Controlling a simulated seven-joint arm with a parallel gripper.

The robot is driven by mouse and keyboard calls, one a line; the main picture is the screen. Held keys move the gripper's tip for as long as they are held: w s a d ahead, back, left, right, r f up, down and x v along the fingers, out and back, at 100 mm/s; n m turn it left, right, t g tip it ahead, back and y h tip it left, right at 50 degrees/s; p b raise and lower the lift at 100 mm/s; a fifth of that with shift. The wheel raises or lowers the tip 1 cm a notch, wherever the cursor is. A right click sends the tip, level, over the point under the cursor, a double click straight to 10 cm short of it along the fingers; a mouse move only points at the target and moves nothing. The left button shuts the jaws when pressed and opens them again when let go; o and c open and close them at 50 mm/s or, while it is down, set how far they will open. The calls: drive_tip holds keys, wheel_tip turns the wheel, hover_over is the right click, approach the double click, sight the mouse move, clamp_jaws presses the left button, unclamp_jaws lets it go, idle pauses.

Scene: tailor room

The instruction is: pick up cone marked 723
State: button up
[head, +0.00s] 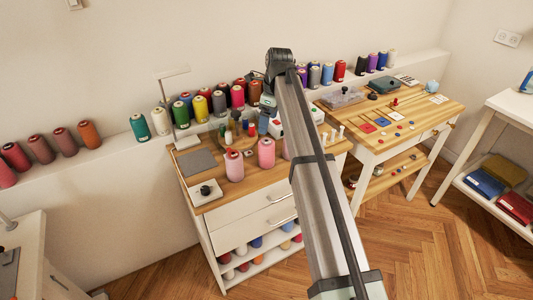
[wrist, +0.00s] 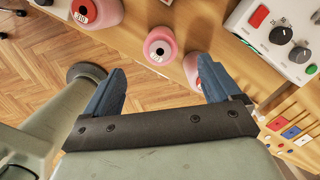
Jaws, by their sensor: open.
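Three pink thread cones stand on the wooden top of the left table. In the head view they are the left cone (head: 234,166), the middle cone (head: 266,153) and the right cone (head: 287,149), which my arm partly hides. The wrist view looks down on a cone at the top left (wrist: 95,12), one at the top middle (wrist: 160,46) and one partly behind the right finger (wrist: 196,68).
A white machine with knobs (wrist: 280,38) stands right of the cones. A round wooden stand (head: 236,138) with small bottles is behind them. A grey mat (head: 196,162) lies at the table's left. Many coloured cones line the ledge (head: 95,165). Herringbone floor (wrist: 45,65) shows below.

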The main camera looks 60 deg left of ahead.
sight(266, 145)
drive_tip(key=shift+s+a+f, duration=0.1)
drive_tip(key=shift+f, duration=1.85)
drive_tip(key=shift+s+a+f, duration=0.1)
drive_tip(key=shift+s+f, duration=0.05)
drive_tip(key=shift+f, duration=1.85)
drive_tip(key=shift+s+a+f, duration=0.1)
drive_tip(key=shift+f, duration=1.85)
drive_tip(key=c, duration=1.2)
drive_tip(key=shift+r, duration=0.15)
